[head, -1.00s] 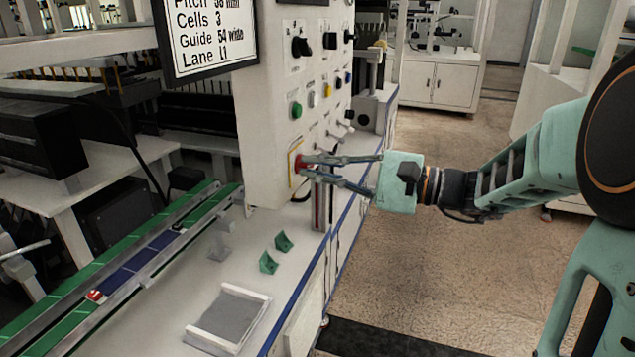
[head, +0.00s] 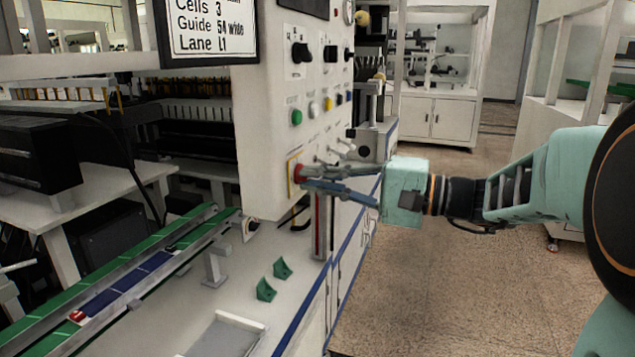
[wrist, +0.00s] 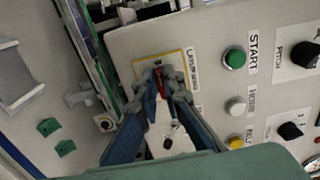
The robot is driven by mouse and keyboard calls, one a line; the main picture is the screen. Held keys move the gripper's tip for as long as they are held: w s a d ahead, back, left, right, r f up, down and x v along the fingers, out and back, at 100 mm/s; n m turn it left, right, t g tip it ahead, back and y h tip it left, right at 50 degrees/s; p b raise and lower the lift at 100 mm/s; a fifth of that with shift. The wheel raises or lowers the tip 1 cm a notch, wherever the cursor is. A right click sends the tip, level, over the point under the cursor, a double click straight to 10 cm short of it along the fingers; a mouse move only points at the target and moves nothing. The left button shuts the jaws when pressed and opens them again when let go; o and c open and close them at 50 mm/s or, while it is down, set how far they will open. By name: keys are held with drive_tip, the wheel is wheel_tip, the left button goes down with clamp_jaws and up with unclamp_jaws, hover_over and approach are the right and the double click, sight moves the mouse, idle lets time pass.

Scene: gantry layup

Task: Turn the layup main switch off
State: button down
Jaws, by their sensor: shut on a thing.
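The layup main switch (wrist: 159,73) is a red handle on a yellow-edged plate, low on the white control panel. It also shows in the head view as a red knob (head: 299,173) on its yellow-edged plate. My gripper (head: 308,180) reaches in from the right, with its fingertips at the switch. In the wrist view my gripper (wrist: 163,88) has a fingertip on either side of the red handle and is shut on it. The fingertips hide part of the handle, so I cannot tell its exact angle.
The control panel (head: 265,115) also carries a green START button (wrist: 235,58), a white button (wrist: 236,106), a yellow button (wrist: 236,142) and black knobs. Small toggles sit close to the fingers. Two green brackets (head: 265,290) lie on the bench. Open floor lies right.

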drive_tip(key=c, duration=2.1)
unclamp_jaws()
drive_tip(key=v, duration=1.2)
drive_tip(key=shift+d, duration=0.1)
